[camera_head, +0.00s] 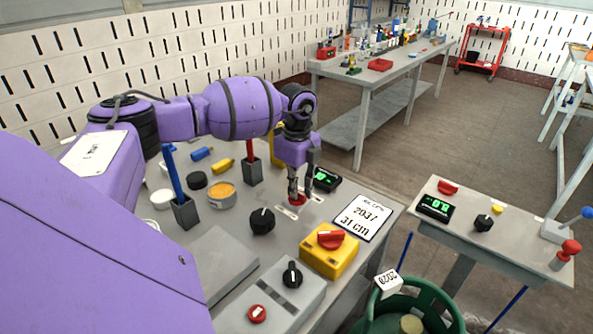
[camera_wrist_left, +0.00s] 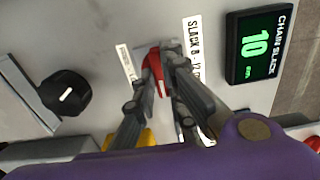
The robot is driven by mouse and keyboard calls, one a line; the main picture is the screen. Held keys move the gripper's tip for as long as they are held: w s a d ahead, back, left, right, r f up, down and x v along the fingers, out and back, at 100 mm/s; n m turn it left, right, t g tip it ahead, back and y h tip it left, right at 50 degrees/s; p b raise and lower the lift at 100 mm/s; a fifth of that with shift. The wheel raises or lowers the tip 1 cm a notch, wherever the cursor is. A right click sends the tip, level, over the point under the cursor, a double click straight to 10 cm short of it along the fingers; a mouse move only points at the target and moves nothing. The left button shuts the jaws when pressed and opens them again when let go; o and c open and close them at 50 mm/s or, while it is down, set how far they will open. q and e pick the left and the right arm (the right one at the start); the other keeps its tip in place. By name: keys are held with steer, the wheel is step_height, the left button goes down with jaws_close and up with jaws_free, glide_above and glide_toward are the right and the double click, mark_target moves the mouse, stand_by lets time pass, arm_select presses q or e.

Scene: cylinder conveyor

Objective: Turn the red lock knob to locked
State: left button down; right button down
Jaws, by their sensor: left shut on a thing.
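The red knob (camera_head: 297,201) sits on the grey bench panel between two small white labels. It also shows in the left wrist view (camera_wrist_left: 155,66), partly hidden by the fingers. My left gripper (camera_head: 300,190) points down over it, its fingers shut around the knob's raised grip. In the left wrist view the gripper (camera_wrist_left: 163,70) has its fingertips on either side of the red grip. The wording on one label (camera_wrist_left: 124,62) is too small to read. My right gripper is not in view.
A display (camera_wrist_left: 258,46) reading 10 under "CHAIN SLACK" lies beside the knob. A black knob (camera_head: 262,221), a yellow box with a red switch (camera_head: 331,240) and a paper sign (camera_head: 362,217) are close by. Holders with blue (camera_head: 184,211) and red handles (camera_head: 252,172) stand upright.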

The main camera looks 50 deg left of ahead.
arm_select(q)
steer(key=shift+a+r, duration=0.1)
steer(key=shift+r, duration=0.05)
stand_by(0.3)
steer(key=c, duration=1.8)
jaws_free()
step_height(320, 180, up, 12)
